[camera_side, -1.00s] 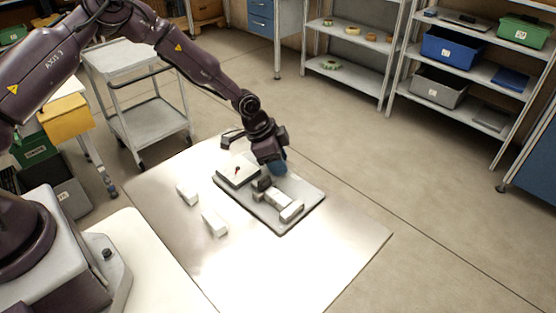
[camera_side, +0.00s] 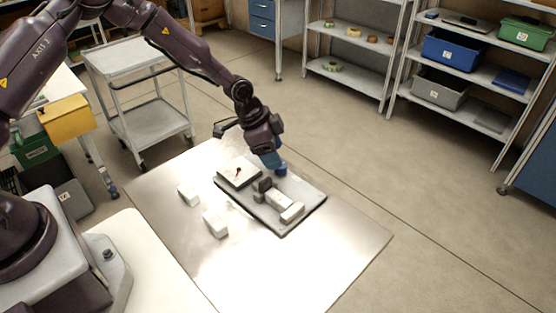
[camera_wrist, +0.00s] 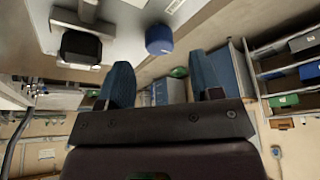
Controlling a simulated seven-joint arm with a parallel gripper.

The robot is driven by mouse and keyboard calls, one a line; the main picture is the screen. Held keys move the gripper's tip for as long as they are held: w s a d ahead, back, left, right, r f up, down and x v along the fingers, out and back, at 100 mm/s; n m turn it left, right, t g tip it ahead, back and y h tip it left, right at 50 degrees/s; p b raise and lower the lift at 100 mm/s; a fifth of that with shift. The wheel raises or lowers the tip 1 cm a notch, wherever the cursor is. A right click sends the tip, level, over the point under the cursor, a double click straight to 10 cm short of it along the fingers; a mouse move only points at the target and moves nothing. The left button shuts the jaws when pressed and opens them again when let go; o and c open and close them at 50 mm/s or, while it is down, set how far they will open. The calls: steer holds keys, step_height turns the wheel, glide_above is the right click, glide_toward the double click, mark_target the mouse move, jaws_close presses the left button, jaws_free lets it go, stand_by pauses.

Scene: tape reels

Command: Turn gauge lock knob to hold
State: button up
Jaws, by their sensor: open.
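The gauge fixture is a grey plate (camera_side: 290,222) lying on the shiny metal sheet. At its back left is a pale square dial panel (camera_side: 232,168) with a small red and dark pointer. A blue round knob (camera_side: 281,169) stands at its back edge; it also shows in the wrist view (camera_wrist: 159,39). My gripper (camera_side: 270,160) is open and empty just above and beside the knob. In the wrist view my two blue fingers (camera_wrist: 162,70) are apart, with the knob beyond their tips, between them. Any mark for hold is too small to see.
A dark block (camera_side: 262,184) and pale block-shaped parts (camera_side: 290,212) sit on the plate near the knob. Two loose white blocks (camera_side: 215,224) (camera_side: 188,195) lie left of it. The front of the metal sheet (camera_side: 310,265) is clear. A cart and shelves stand farther back.

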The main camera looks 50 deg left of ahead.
steer(key=v, duration=0.9)
steer(key=shift+s, duration=0.1)
steer(key=s+a+r+n+g+y, duration=0.1)
steer(key=s+r+n+g, duration=0.15)
steer(key=s, duration=0.35)
steer(key=s+a+r+n+g+y, duration=0.1)
steer(key=s+a+r+n+y, duration=0.15)
steer(key=s, duration=0.25)
steer(key=s+d+r+n+t, duration=0.3)
steer(key=s+r+t, duration=0.3)
steer(key=s+r, duration=1)
steer(key=shift+d+n, duration=0.15)
steer(key=shift+n, duration=0.25)
